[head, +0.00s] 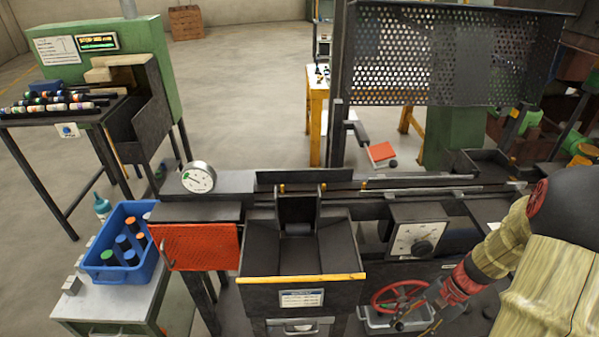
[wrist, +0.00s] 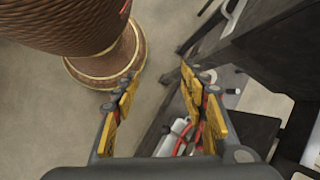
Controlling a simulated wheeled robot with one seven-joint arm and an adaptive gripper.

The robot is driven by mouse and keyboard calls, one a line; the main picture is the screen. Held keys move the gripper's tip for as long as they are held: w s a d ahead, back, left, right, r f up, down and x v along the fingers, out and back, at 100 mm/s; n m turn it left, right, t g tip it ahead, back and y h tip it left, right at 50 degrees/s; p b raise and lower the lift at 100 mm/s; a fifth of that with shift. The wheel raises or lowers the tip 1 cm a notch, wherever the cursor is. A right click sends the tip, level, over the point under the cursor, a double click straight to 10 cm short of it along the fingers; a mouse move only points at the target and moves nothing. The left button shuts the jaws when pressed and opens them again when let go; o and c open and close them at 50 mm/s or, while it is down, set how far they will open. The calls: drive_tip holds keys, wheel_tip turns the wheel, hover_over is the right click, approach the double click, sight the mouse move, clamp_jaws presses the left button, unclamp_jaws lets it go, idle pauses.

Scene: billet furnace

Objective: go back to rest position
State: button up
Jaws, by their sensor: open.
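My gripper (head: 418,314) is low at the right front of the head view, at the end of my arm, beside the red handwheel (head: 383,300). In the wrist view my gripper (wrist: 160,92) shows its two yellow-padded fingers spread wide apart, with nothing between them. Bare floor and a dark frame edge lie beyond the fingertips. Part of the red handwheel (wrist: 187,142) shows behind the right finger in the wrist view. The gripper appears apart from the wheel, but the exact gap is hard to judge.
A dark bench with a hopper (head: 301,283), a dial box (head: 416,240) and a round gauge (head: 198,177) spans the middle. A blue crate (head: 159,270) of cylinders stands at left. A perforated screen (head: 450,55) rises behind. Open floor lies at the back left.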

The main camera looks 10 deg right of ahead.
drive_tip(key=s+a+r+n+t+h+b, duration=0.1)
drive_tip(key=a+r+n, duration=0.5)
drive_tip(key=r, duration=0.6)
drive_tip(key=s+a+r+n+t+h+b, duration=0.2)
drive_tip(key=a+r+n+t+h, duration=0.3)
drive_tip(key=a+r, duration=0.5)
wheel_tip(320, 180, up, 3)
drive_tip(key=shift+s+a+r+n+b, duration=0.15)
drive_tip(key=shift+s+a+n+b, duration=0.1)
drive_tip(key=shift+n+b, duration=0.4)
drive_tip(key=shift+c, duration=0.3)
